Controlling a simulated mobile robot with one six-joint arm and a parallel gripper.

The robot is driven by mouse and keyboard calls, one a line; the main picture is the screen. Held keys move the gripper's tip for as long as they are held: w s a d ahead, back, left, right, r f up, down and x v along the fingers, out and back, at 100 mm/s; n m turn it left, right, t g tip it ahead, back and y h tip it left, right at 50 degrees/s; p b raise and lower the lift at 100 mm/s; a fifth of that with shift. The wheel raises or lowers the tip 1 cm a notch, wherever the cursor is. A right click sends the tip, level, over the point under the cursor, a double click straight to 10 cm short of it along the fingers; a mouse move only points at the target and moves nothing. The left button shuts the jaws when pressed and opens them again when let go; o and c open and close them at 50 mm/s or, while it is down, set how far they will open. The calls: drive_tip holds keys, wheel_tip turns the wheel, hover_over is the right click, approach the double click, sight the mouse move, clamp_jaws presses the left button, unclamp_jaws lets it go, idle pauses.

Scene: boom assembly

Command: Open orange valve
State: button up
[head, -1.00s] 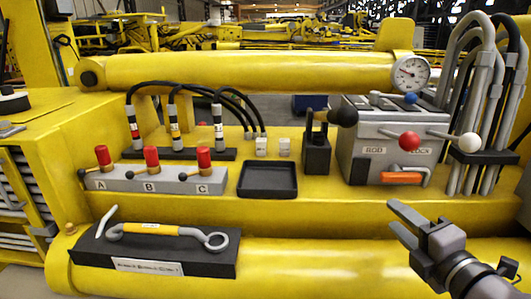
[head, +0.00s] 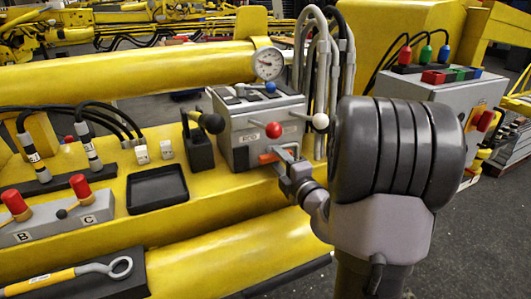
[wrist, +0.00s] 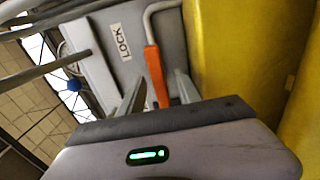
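The orange valve handle (head: 267,158) is on the lower front of the grey control box (head: 243,127), partly hidden by my gripper (head: 284,160) in the head view. In the wrist view the orange grip (wrist: 155,76) sits on a bent grey rod beside the LOCK label (wrist: 124,41). My gripper (wrist: 160,80) has its two fingers apart, one on each side of the orange grip. Small gaps show between the fingers and the grip, so they do not look closed on it.
A red knob (head: 293,129) and a white knob (head: 320,121) stick out just above my gripper. Grey hoses (head: 318,60) rise behind. A yellow surface (wrist: 230,50) lies close on the right in the wrist view. A black tray (head: 157,188) is to the left.

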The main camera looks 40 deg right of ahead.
drive_tip(key=shift+x, duration=1.1)
clamp_jaws()
